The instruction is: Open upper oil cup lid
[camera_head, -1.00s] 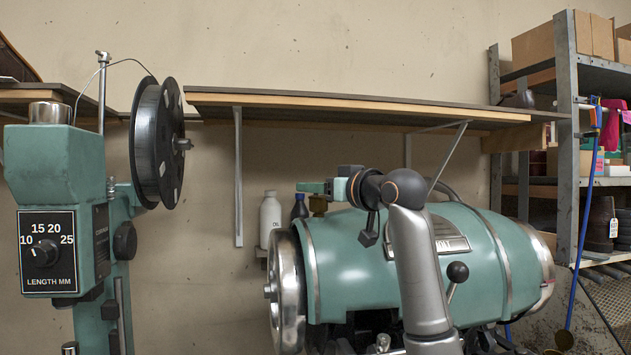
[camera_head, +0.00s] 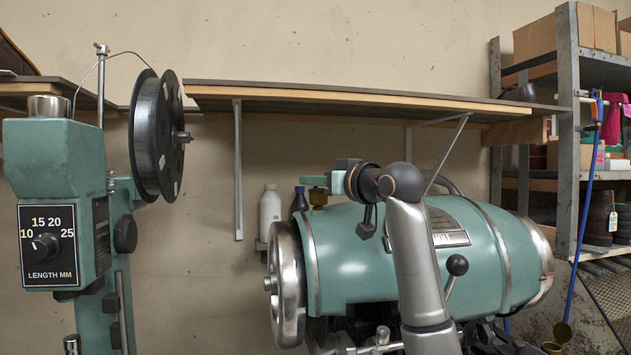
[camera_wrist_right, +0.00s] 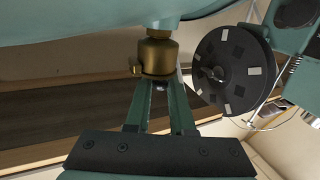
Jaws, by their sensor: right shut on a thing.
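The upper oil cup is a small brass cup (camera_head: 318,196) on top of the teal machine drum, near its left end. The contact itself is partly hidden. My left gripper is not in view.
The silver handwheel (camera_head: 284,285) stands at the drum's left end. A wall shelf (camera_head: 380,98) runs above. White and dark bottles (camera_head: 270,208) stand behind. A thread spool (camera_head: 157,135) is at left.

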